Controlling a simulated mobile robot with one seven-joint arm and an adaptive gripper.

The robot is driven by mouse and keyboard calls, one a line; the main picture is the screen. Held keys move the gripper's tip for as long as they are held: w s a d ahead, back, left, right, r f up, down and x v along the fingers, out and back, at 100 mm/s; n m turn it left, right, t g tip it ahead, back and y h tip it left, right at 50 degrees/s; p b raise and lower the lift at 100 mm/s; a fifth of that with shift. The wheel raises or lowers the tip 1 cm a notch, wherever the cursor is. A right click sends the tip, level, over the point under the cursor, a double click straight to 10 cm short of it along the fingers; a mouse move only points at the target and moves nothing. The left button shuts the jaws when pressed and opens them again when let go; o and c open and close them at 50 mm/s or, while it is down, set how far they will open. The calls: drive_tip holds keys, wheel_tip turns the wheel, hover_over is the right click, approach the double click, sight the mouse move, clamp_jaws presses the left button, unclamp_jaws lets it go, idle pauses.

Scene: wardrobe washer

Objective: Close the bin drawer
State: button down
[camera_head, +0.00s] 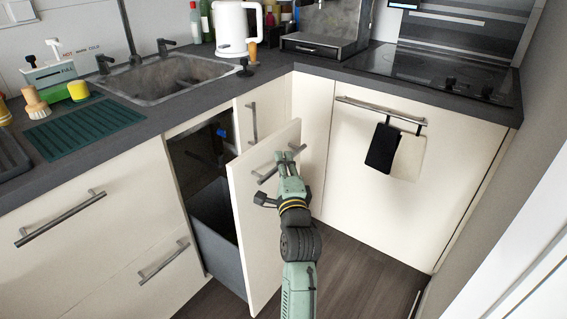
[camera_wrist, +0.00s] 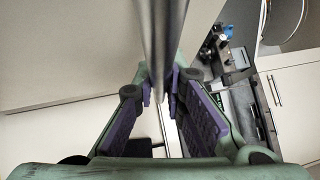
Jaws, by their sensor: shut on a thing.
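My gripper (camera_head: 284,160) is at the bar handle (camera_head: 266,176) on the drawer front. In the wrist view my gripper (camera_wrist: 168,105) has its purple-padded fingers closed around the metal handle bar (camera_wrist: 163,40). The inside of the bin is mostly hidden by the front panel.
The cabinet opening (camera_head: 196,150) behind the drawer is dark. The oven-side panel (camera_head: 365,190) with hanging towels (camera_head: 383,150) stands to the right. The worktop (camera_head: 150,130) runs above. Dark wood floor (camera_head: 350,270) is clear in front.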

drive_tip(key=w+a+b, duration=0.2)
drive_tip(key=w+a, duration=0.6)
drive_tip(key=a, duration=0.3)
drive_tip(key=w+a+b, duration=0.3)
drive_tip(key=w+a, duration=0.4)
drive_tip(key=a, duration=0.4)
drive_tip(key=shift+w, duration=0.4)
drive_tip(key=c, duration=1.7)
unclamp_jaws()
drive_tip(key=shift+d, duration=0.2)
drive_tip(key=shift+o, duration=0.2)
drive_tip(key=shift+s, duration=0.1)
drive_tip(key=s+d+f, duration=0.1)
drive_tip(key=s, duration=1)
drive_tip(key=shift+s+d+f, duration=0.35)
